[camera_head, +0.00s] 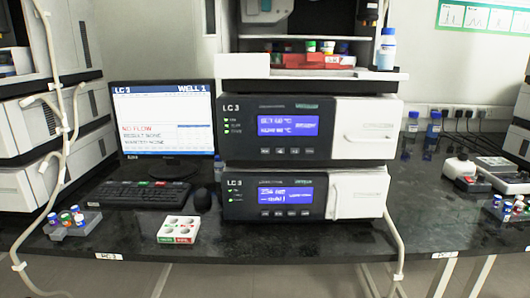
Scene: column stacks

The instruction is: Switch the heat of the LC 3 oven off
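The LC 3 oven (265,143) is the upper black-and-white module of the middle stack. Its blue display (288,125) shows two temperature lines; the top one looks like "SET 60 °C" and the lower one is too blurred to read surely. Several small buttons (280,151) sit in a row under the display. Green lights (227,126) are lit at its left, and its white door (366,132) at the right looks closed. My gripper is not in view.
A second LC 3 module (262,203) with its own blue display sits below. A monitor (138,106) reading "NO FLOW", keyboard and mouse stand left. A white vial tray (179,226) lies near the bench's front edge. A white tube (397,250) hangs at the right.

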